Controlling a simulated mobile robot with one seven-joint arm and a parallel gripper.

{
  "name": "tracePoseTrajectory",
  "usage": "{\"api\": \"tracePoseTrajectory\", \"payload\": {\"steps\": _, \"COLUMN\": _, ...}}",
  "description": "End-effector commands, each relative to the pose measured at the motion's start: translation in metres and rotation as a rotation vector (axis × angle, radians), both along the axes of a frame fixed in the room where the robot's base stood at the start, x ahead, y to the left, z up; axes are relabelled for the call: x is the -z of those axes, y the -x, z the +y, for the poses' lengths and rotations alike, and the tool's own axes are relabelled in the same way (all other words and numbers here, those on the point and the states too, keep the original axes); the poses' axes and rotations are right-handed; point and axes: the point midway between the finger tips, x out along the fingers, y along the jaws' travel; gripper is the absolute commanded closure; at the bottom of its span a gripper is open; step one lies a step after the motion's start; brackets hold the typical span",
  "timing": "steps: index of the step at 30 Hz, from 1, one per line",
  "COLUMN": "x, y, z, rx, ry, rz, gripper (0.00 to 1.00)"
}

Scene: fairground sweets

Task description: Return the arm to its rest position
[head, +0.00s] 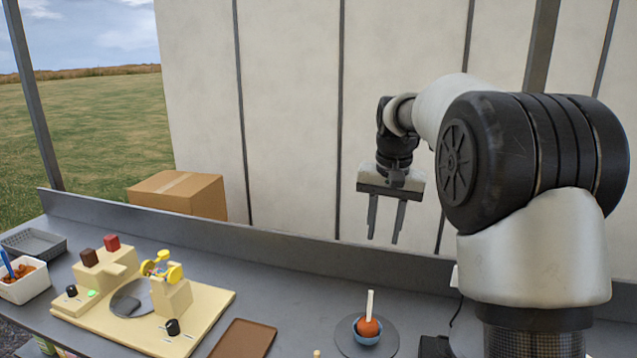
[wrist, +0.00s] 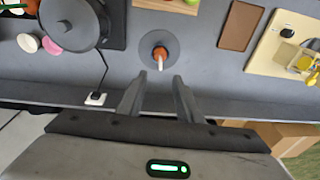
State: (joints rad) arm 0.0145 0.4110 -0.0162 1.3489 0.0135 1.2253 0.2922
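My gripper (head: 386,222) hangs from my raised arm above the back of the counter, fingers pointing down. Its two fingers are apart with nothing between them; the wrist view also shows the empty gap between the fingertips (wrist: 163,90). Below and in front of it, an orange-red ball on a pale stick (head: 368,327) sits in a small blue bowl (head: 366,339) on a round dark mat (head: 346,346). The same ball and stick show in the wrist view (wrist: 159,53), beyond the fingertips and not touched by them.
A beige machine (head: 205,313) stands on the counter at left, with a brown tray (head: 243,341) beside it. A white tub (head: 25,286) and grey basket (head: 34,243) are far left. A cardboard box (head: 178,193) stands behind the counter's back ledge. A dark pot (wrist: 71,22) shows in the wrist view.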

Motion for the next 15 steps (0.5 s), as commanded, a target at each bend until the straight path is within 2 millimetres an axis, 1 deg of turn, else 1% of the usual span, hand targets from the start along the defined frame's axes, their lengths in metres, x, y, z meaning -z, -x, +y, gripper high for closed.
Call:
{"api": "tracePoseTrajectory", "payload": {"steps": 1, "x": -0.019, "y": 0.024, "z": 0.002, "rx": -0.021, "ry": 0.003, "rz": -0.028, "gripper": 0.68}}
{"api": "tracePoseTrajectory", "payload": {"steps": 2, "x": -0.026, "y": 0.037, "z": 0.002, "rx": -0.034, "ry": 0.006, "rz": -0.043, "gripper": 0.68}}
{"api": "tracePoseTrajectory", "payload": {"steps": 3, "x": -0.035, "y": 0.055, "z": 0.003, "rx": -0.052, "ry": 0.009, "rz": -0.063, "gripper": 0.68}}
{"api": "tracePoseTrajectory", "payload": {"steps": 5, "x": -0.047, "y": 0.083, "z": 0.005, "rx": -0.079, "ry": 0.016, "rz": -0.093, "gripper": 0.68}}
{"api": "tracePoseTrajectory", "payload": {"steps": 6, "x": -0.052, "y": 0.102, "z": 0.006, "rx": -0.099, "ry": 0.021, "rz": -0.112, "gripper": 0.68}}
{"api": "tracePoseTrajectory", "payload": {"steps": 8, "x": -0.057, "y": 0.131, "z": 0.007, "rx": -0.126, "ry": 0.028, "rz": -0.141, "gripper": 0.68}}
{"api": "tracePoseTrajectory", "payload": {"steps": 9, "x": -0.059, "y": 0.151, "z": 0.008, "rx": -0.143, "ry": 0.034, "rz": -0.16, "gripper": 0.68}}
{"api": "tracePoseTrajectory", "payload": {"steps": 10, "x": -0.059, "y": 0.165, "z": 0.009, "rx": -0.157, "ry": 0.038, "rz": -0.175, "gripper": 0.68}}
{"api": "tracePoseTrajectory", "payload": {"steps": 13, "x": -0.053, "y": 0.213, "z": 0.01, "rx": -0.201, "ry": 0.055, "rz": -0.223, "gripper": 0.68}}
{"api": "tracePoseTrajectory", "payload": {"steps": 15, "x": -0.045, "y": 0.243, "z": 0.011, "rx": -0.231, "ry": 0.068, "rz": -0.253, "gripper": 0.68}}
